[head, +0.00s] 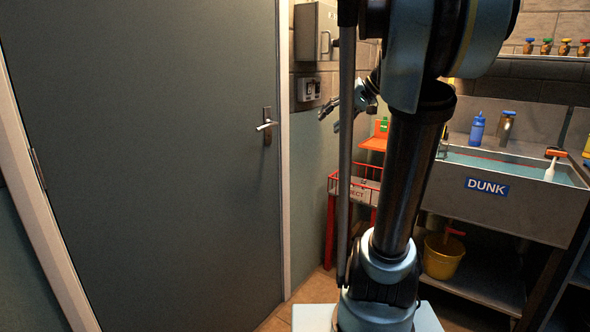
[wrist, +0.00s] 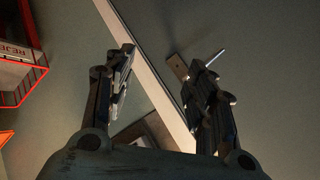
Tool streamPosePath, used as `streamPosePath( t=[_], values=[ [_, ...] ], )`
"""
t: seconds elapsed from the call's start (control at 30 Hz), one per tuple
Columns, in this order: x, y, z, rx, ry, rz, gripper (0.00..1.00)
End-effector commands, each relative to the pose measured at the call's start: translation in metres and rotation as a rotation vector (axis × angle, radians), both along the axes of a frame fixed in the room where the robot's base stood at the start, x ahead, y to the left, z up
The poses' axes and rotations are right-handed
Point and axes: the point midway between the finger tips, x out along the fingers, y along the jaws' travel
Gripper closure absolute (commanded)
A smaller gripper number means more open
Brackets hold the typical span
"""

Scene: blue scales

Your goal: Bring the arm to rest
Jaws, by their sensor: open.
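My gripper (wrist: 158,66) is open and empty in the wrist view, its two fingers spread apart. In the head view my gripper (head: 330,118) shows small behind my arm, pointing left, in front of the wall right of the door. My arm stands upright in the middle of the head view and hides part of the room. In the wrist view the grey door's lever handle (wrist: 213,58) shows beyond the right finger; I cannot tell how far it is.
A closed grey door (head: 150,150) with a handle (head: 267,126) fills the left. A red wire reject basket (head: 335,190) stands behind my arm. At right are a DUNK sink (head: 530,205), a blue bottle (head: 477,128) and a yellow bucket (head: 443,258).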

Motion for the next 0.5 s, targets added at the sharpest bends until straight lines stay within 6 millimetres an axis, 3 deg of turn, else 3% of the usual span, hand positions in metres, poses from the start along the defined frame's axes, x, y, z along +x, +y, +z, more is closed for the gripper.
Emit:
streamPosePath(
  t=[0.03,0.23,0.5],
  values=[
    [-0.02,0.005,-0.019,-0.036,0.024,0.001,0.49],
    [-0.09,0.006,-0.095,-0.202,0.116,-0.016,0.49],
    [-0.177,-0.014,-0.195,-0.435,0.198,-0.059,0.49]
  ],
)
